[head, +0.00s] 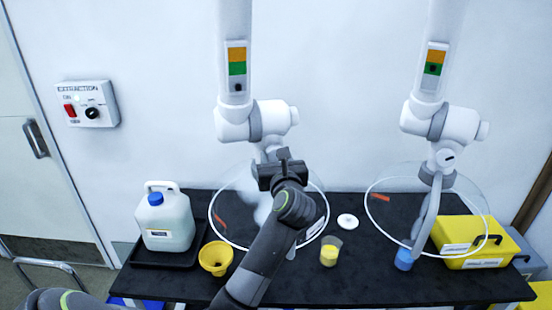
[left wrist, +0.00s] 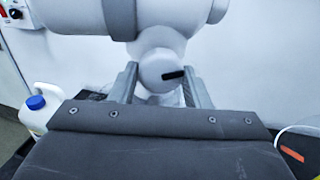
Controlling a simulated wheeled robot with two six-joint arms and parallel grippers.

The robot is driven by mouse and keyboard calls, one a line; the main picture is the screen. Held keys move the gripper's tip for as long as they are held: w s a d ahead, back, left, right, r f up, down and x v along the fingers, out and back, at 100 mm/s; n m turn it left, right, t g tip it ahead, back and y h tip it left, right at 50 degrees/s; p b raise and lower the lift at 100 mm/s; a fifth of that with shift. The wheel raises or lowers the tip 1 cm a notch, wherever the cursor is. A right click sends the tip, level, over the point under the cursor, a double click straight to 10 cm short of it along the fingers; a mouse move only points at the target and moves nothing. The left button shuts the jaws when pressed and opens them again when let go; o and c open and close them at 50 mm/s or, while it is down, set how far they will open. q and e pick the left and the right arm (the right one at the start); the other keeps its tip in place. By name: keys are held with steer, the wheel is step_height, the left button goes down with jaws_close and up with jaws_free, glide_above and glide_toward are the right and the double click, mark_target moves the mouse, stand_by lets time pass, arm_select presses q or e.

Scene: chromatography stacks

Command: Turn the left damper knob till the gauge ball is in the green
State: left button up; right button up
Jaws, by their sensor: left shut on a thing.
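The left extraction arm's gauge (head: 237,68) has an orange band above, a green band in the middle and a pale band below. Its dark gauge ball (head: 237,87) sits in the pale band, below the green. My left gripper (head: 272,154) is at the joint under that gauge and hides the left damper knob in the head view. In the left wrist view the round white knob (left wrist: 157,72) sits between the two fingers of my left gripper (left wrist: 163,82), which is shut on it. The knob's black mark points right, nearly level. My right gripper is not in view.
The right extraction arm's gauge (head: 434,62) has its ball in the green. The black bench (head: 345,285) holds a white jug (head: 166,222), a yellow funnel (head: 216,257), a beaker of yellow stuff (head: 330,252) and a yellow case (head: 470,238). Clear hoods hang above it.

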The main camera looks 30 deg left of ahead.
arm_select(q)
steer(key=shift+f+n+b, duration=0.2)
steer(key=shift+n+b, duration=0.2)
steer(key=shift+b, duration=0.2)
steer(key=shift+f+n+b, duration=0.1)
steer(key=shift+n+b, duration=0.85)
steer(key=shift+n, duration=0.05)
steer(key=shift+r+n+b, duration=0.2)
steer(key=shift+n+b, duration=0.45)
steer(key=shift+n, duration=0.35)
steer(key=o, duration=0.9)
steer(key=shift+w, duration=0.15)
steer(key=shift+o, duration=0.2)
steer(key=shift+d, duration=0.15)
